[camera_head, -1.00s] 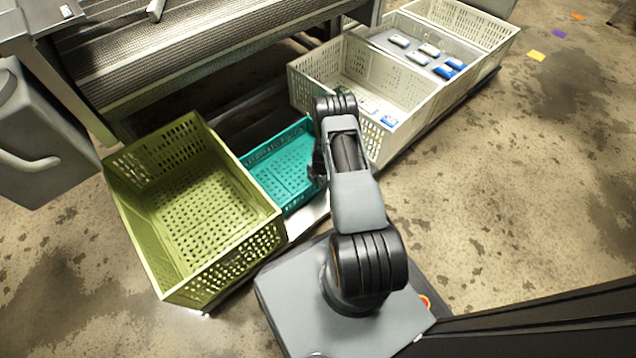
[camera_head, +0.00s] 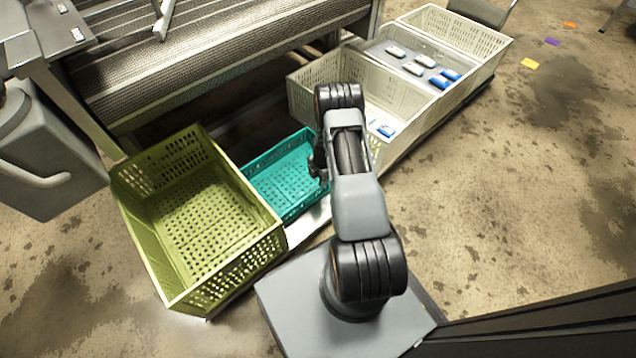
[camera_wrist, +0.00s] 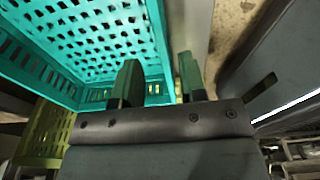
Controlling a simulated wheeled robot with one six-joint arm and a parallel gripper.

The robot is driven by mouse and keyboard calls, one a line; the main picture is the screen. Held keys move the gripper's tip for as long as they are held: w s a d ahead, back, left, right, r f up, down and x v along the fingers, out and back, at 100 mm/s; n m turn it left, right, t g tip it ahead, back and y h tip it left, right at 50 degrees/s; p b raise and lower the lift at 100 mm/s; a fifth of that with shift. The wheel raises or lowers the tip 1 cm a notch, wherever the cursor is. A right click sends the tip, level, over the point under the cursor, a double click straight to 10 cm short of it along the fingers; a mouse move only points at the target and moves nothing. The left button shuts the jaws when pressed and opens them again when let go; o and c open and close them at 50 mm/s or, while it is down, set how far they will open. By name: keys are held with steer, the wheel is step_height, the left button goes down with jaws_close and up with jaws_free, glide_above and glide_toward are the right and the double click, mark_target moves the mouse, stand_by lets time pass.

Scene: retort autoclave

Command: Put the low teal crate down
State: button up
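The low teal crate (camera_head: 287,176) stands empty between the green crate and the white crates in the head view. In the wrist view its perforated floor and side wall (camera_wrist: 85,35) fill the upper left. My gripper (camera_head: 319,166) is at the crate's right side, partly hidden by my arm. In the wrist view my two fingers (camera_wrist: 158,82) are apart, one on either side of the crate's side wall, with a narrow gap showing beside the right finger. The crate's underside is hidden.
A tall olive-green crate (camera_head: 272,245) stands close on the left. White crates (camera_head: 300,90) stand to the right, with blue and white packs inside. A mesh conveyor (camera_head: 215,60) runs behind.

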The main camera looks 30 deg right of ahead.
step_height(320, 180, up, 2)
steer(key=shift+d+r, duration=0.1)
steer(key=a+r+m+t, duration=0.1)
steer(key=a+r+m, duration=0.3)
steer(key=r, duration=0.7)
steer(key=a+r+m, duration=0.3)
steer(key=r, duration=0.9)
steer(key=s+a+r+m+t, duration=0.1)
steer(key=s+a+r+m, duration=0.3)
steer(key=s+r+m, duration=0.2)
steer(key=s+a+r+m+h, duration=0.1)
steer(key=s+a+r+m, duration=0.4)
steer(key=s+r, duration=0.5)
steer(key=shift+s+a+r+m+t+p, duration=0.2)
steer(key=shift+s+m+t+p, duration=0.15)
steer(key=shift+s+m, duration=0.55)
steer(key=shift+w, duration=0.3)
